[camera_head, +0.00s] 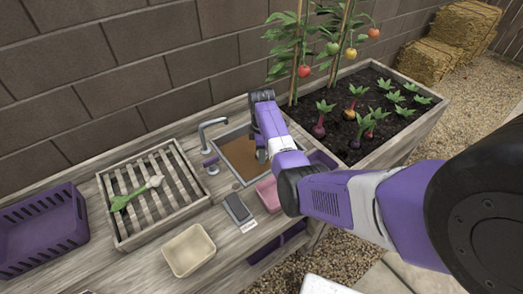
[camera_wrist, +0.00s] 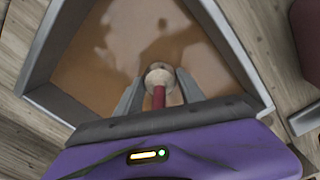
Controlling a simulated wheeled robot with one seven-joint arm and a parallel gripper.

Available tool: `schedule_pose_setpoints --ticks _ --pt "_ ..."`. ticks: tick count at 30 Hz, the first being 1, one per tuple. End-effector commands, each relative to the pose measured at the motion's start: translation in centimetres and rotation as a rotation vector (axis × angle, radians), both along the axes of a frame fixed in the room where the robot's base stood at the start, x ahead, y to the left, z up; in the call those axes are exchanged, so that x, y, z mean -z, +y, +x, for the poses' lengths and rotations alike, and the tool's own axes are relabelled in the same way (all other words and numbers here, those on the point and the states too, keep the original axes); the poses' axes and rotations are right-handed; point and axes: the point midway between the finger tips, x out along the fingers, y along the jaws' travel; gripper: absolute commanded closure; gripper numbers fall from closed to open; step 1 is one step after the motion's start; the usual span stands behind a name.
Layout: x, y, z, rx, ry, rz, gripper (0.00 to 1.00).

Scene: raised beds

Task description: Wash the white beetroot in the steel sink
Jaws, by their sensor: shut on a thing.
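The steel sink (camera_wrist: 52,48) fills much of the wrist view, with brown, cloudy water in it. In the head view the sink (camera_head: 238,157) lies behind my arm. My gripper (camera_wrist: 158,88) is over the sink and shut on a pale, round thing (camera_wrist: 159,76) with a red stalk. It looks like the white beetroot, seen from its end. Its leaves do not show. I cannot tell how deep it sits in the water. In the head view my wrist hides it.
A faucet (camera_head: 213,130) stands at the sink's left. A slatted rack (camera_head: 122,236) holds a white-and-green vegetable (camera_head: 138,192). A planted bed (camera_head: 385,157) is at right.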

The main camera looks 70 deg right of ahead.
Motion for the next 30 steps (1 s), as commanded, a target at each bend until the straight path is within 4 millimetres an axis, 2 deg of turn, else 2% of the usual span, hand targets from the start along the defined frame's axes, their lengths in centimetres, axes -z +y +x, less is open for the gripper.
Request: schedule_pose_setpoints --ticks 3,12,18,30 --pt "1.7 0.0 0.0 0.000 0.000 0.000 0.96" --pt "4.4 0.0 0.0 0.001 -0.001 0.000 0.96" --pt "5.1 0.0 0.0 0.001 -0.001 0.000 0.96" --pt "5.1 0.0 0.0 0.000 0.000 0.000 0.96"
